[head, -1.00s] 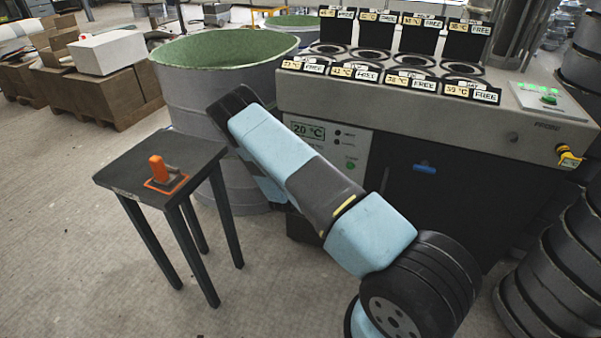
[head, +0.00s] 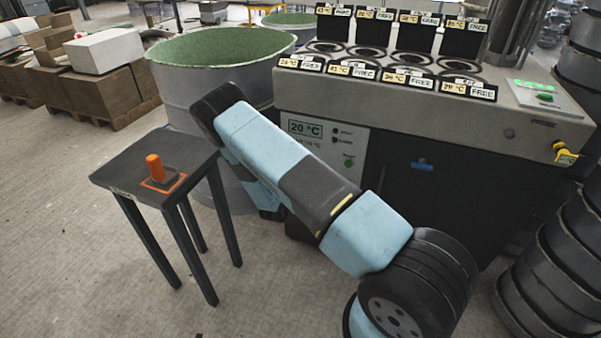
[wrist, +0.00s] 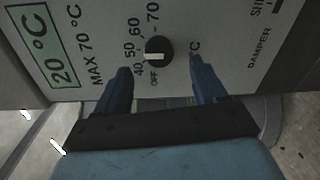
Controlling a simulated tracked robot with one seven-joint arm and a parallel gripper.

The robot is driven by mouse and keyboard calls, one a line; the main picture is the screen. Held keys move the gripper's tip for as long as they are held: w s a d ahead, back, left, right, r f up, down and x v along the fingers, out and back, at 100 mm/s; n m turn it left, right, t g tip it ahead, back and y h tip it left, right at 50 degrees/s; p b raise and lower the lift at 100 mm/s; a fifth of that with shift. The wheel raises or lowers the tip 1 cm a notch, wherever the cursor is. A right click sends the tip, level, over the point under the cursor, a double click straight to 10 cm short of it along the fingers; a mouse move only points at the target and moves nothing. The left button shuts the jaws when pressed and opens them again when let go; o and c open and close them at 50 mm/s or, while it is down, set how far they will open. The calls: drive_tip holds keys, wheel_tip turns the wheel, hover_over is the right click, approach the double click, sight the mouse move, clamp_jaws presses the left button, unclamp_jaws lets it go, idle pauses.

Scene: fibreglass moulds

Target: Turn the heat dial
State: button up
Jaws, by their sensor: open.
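The heat dial (wrist: 158,50) is a small round black knob with a pale pointer mark. It sits on the light control panel, with marks OFF, 40, 50, 60 and 70 around it. My gripper (wrist: 160,74) is open in the wrist view. Its two dark blue fingers stand on either side below the dial, with nothing between them, and appear short of it. In the head view the dial and the fingertips are hidden behind my arm. A green display (head: 305,128) on the panel reads 20 °C; it also shows in the wrist view (wrist: 62,82).
The machine (head: 430,112) carries several round wells with FREE labels. A small dark table (head: 125,172) with an orange-handled lever (head: 155,168) stands left of my arm. A large green-lined drum (head: 195,90) is behind the arm. Stacked dark rings (head: 550,275) stand at the right.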

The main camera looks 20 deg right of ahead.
drive_tip(key=v, duration=0.7)
drive_tip(key=shift+s+a, duration=0.25)
drive_tip(key=shift+s, duration=0.1)
drive_tip(key=shift+r, duration=0.1)
drive_tip(key=s+d+r+m+g+h, duration=0.1)
drive_tip(key=s+d+r+m+g, duration=0.25)
drive_tip(key=r, duration=0.65)
drive_tip(key=s+d+r+m+g+h, duration=0.1)
drive_tip(key=s+d+r+m+g, duration=0.3)
drive_tip(key=r, duration=0.6)
drive_tip(key=s+d+r+m+g, duration=0.25)
drive_tip(key=d+r+g, duration=0.2)
drive_tip(key=r, duration=0.65)
drive_tip(key=s+a+r+m+t+y, duration=0.1)
drive_tip(key=s+a+r+t+y, duration=0.1)
drive_tip(key=s+r+y, duration=0.4)
drive_tip(key=s+a+r+m+t+y, duration=0.1)
drive_tip(key=s+a+r+y, duration=0.2)
drive_tip(key=s+r, duration=1.2)
drive_tip(key=s+y, duration=0.3)
drive_tip(key=s, duration=0.3)
drive_tip(key=shift+s+a+r+m+t, duration=0.2)
drive_tip(key=shift+s+a+m+t, duration=0.15)
drive_tip(key=shift+s+m+t, duration=0.05)
